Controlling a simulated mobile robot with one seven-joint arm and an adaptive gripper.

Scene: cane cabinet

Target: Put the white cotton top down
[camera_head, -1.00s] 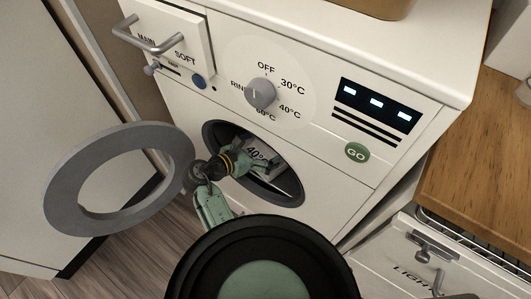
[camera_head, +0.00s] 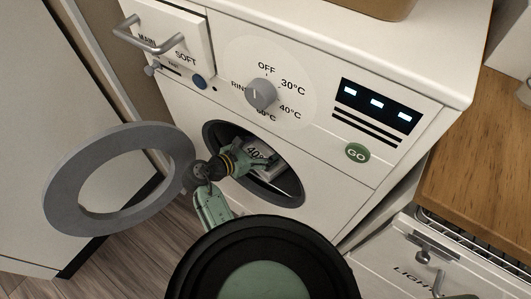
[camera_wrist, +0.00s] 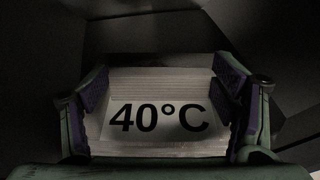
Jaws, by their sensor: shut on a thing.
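The white cotton top (camera_wrist: 160,80) shows in the wrist view as a pale block with a "40°C" label on its face. It sits between the two fingers of my gripper (camera_wrist: 160,110), which is shut on it. In the head view my gripper (camera_head: 248,160) reaches into the round drum opening (camera_head: 292,190) of the white washing machine (camera_head: 330,195). The top (camera_head: 262,152) shows there only in part, inside the opening. Dark drum walls surround it in the wrist view. Whether it touches the drum floor cannot be told.
The grey ring-shaped door (camera_head: 70,185) stands open on the left, close beside my wrist. The opening's dark rim surrounds my gripper. A temperature dial (camera_head: 260,93) and green GO button (camera_head: 357,153) are above. A wooden counter (camera_head: 480,165) is on the right.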

